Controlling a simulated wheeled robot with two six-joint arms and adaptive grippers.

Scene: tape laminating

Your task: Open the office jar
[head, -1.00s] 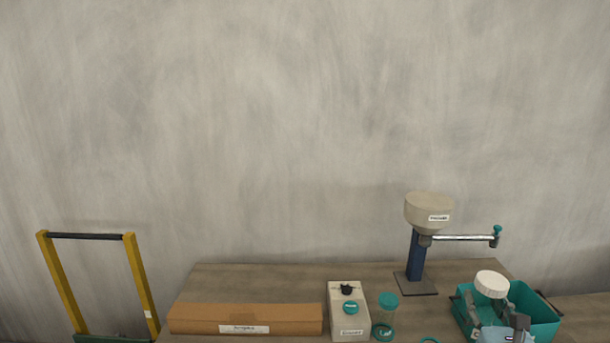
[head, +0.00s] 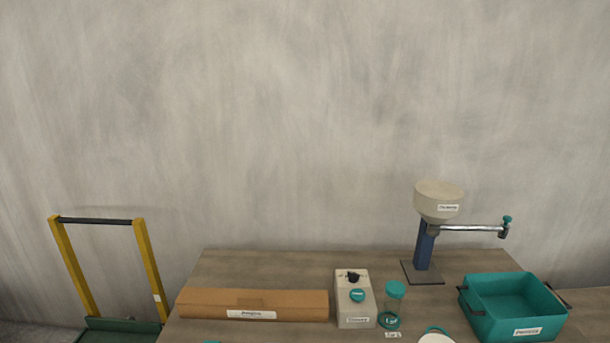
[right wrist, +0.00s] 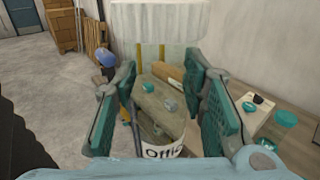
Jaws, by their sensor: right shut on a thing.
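The office jar (right wrist: 163,148) is a clear, see-through jar with a label reading "Offic", partly cut off. Its white ribbed lid (right wrist: 160,14) is on top, at the upper edge of the right wrist view. My right gripper (right wrist: 160,110) is shut on the jar, with a teal-padded finger on each side of its body. My left gripper is in no view.
On the table (head: 300,268) stand a long cardboard box (head: 255,304), a beige box with a teal button (head: 355,310), a small teal-lidded jar (head: 394,300), a hopper stand (head: 424,250) and an empty-looking teal bin (head: 515,305). A yellow-framed cart (head: 148,270) is left.

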